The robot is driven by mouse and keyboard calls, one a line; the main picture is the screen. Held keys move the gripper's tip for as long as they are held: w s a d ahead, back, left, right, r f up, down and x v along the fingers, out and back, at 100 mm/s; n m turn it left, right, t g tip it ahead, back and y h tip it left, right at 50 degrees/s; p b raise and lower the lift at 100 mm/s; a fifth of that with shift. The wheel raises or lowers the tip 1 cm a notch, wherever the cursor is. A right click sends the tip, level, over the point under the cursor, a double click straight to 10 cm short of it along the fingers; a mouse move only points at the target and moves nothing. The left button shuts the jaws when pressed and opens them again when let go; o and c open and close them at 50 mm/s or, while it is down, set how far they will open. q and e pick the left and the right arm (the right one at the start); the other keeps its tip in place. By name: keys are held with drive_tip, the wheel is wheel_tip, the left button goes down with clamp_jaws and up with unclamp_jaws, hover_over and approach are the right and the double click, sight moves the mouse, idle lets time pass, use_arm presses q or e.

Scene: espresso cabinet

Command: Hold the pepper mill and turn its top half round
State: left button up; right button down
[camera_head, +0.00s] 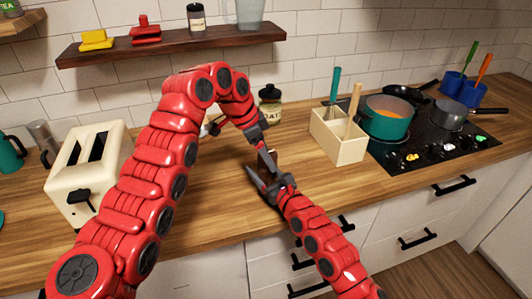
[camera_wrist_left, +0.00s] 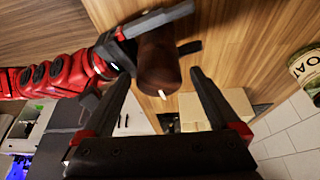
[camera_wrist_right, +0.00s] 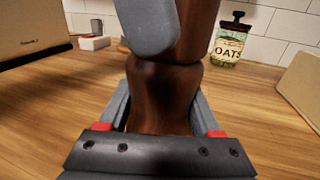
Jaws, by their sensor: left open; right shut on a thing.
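The pepper mill (camera_wrist_right: 162,90) is dark brown wood with a narrow waist. My right gripper (camera_head: 268,182) is shut on its lower half and holds it roughly upright; its fingers show on both sides of the mill in the right wrist view (camera_wrist_right: 162,112). My left gripper (camera_wrist_left: 160,76) is open at the mill's top half (camera_wrist_left: 159,62), with its fingertips apart on either side. One grey left finger covers part of the top half in the right wrist view. In the head view the mill is small and partly hidden between the grippers.
A cream toaster (camera_head: 88,172) stands left on the wooden counter (camera_head: 215,220). An oats jar (camera_head: 270,108) stands behind the grippers. A utensil box (camera_head: 338,145) and a stove with a teal pot (camera_head: 386,122) are to the right. A wooden shelf (camera_head: 170,45) hangs above.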

use_arm(q)
drive_tip(key=v, duration=0.7)
drive_tip(key=shift+r, duration=0.2)
drive_tip(key=shift+a, duration=0.1)
use_arm(e)
unclamp_jaws()
drive_tip(key=shift+s, duration=0.1)
